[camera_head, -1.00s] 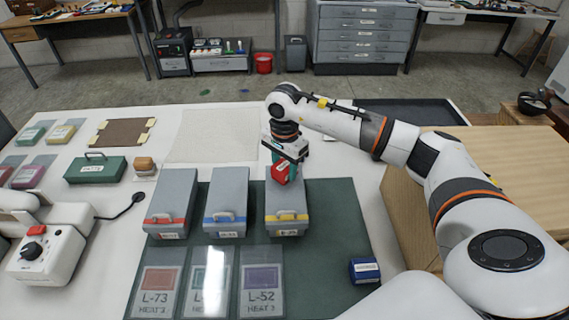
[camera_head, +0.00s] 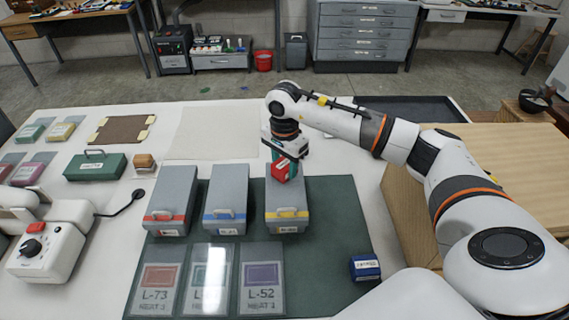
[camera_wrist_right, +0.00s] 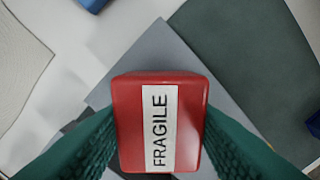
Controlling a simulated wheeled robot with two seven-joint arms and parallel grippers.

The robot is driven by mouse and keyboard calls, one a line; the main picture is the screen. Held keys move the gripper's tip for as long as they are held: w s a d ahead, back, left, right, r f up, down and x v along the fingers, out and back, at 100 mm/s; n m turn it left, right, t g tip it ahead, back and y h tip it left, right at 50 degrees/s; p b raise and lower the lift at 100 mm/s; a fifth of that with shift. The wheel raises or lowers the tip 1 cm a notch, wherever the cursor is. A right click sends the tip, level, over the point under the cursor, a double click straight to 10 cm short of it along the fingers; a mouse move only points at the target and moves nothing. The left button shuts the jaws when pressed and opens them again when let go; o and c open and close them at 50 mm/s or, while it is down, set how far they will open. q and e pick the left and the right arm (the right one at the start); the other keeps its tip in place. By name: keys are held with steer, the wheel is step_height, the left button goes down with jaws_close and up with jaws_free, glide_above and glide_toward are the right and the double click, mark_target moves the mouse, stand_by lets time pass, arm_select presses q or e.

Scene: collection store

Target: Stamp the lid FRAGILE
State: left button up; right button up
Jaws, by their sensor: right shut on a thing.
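My right gripper (camera_head: 286,158) is shut on a red stamp (camera_head: 281,169) with a white FRAGILE label. In the right wrist view the stamp (camera_wrist_right: 140,115) sits between the green fingers. It is at the far part of the lid of the grey box with the yellow band (camera_head: 287,208); whether it touches the lid I cannot tell. Two more grey boxes stand to the left, one with a blue band (camera_head: 226,203) and one with a red band (camera_head: 172,203). My left gripper is not in view.
A blue stamp-like block (camera_head: 365,268) lies on the dark green mat (camera_head: 325,230). Cards in clear sleeves, including L-73 (camera_head: 157,284) and L-52 (camera_head: 262,283), lie in front of the boxes.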

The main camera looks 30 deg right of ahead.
steer(key=shift+s+a+f+b, duration=0.1)
steer(key=shift+a+f+b, duration=0.1)
steer(key=shift+f+b, duration=0.45)
stand_by(0.6)
steer(key=shift+d+r+p, duration=0.2)
steer(key=shift+r+p, duration=1.9)
steer(key=shift+r, duration=1.55)
steer(key=shift+a, duration=0.1)
